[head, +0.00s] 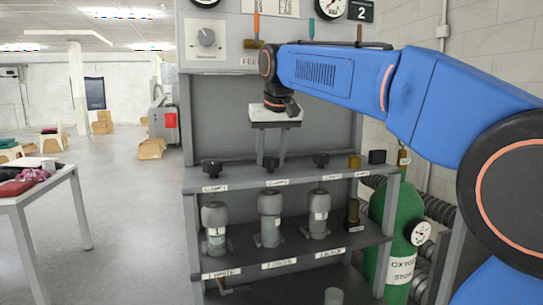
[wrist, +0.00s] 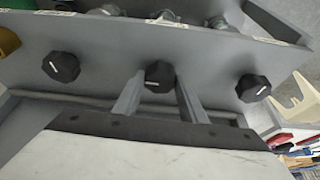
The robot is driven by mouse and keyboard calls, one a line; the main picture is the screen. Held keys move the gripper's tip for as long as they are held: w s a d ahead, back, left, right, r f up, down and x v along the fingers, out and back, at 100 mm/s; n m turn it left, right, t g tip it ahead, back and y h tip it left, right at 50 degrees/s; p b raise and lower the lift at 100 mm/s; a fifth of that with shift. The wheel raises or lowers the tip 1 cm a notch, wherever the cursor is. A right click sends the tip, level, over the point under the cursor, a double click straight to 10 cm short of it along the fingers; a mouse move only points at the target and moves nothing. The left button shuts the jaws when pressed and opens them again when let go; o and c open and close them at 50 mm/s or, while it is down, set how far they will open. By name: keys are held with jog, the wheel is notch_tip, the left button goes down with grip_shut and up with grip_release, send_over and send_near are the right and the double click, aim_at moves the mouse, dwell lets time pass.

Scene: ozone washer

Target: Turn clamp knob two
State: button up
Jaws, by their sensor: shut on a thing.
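Clamp knob two (head: 271,167) is the middle of three black knobs on the shelf edge, above a small label. It also shows in the wrist view (wrist: 159,74), black and faceted with a short white line lying nearly level across its face. My gripper (head: 271,155) points down from above with its two grey fingers at this knob. In the wrist view the fingers (wrist: 159,84) sit one on each side of the knob, shut on it. The fingertips partly hide the knob's sides.
Two similar black knobs (head: 212,169) (head: 321,160) stand on either side, clear of my fingers. A brass fitting (head: 354,161) is further right. Grey canisters (head: 270,217) stand on the shelf below. A green oxygen tank (head: 404,230) is at right, a table (head: 30,198) at left.

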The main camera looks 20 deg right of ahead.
jog(key=m+h, duration=0.1)
jog(key=m, duration=0.3)
jog(key=shift+a+m+h, duration=0.2)
jog(key=shift+m+h, duration=0.1)
jog(key=shift+h, duration=0.1)
jog(key=m, duration=0.2)
jog(key=m+g+h, duration=0.1)
jog(key=m, duration=0.1)
jog(key=shift+w+a+m+g, duration=0.1)
jog(key=shift+w+m+g, duration=0.05)
jog(key=shift+m+g, duration=0.15)
jog(key=m, duration=0.2)
jog(key=m+g+h, duration=0.1)
jog(key=m, duration=0.1)
jog(key=shift+w+g, duration=0.15)
jog(key=shift+g, duration=0.15)
jog(key=shift+m+g, duration=0.7)
jog(key=shift+m, duration=1.4)
jog(key=o, duration=1.1)
jog(key=shift+a, duration=0.1)
jog(key=shift+c, duration=0.2)
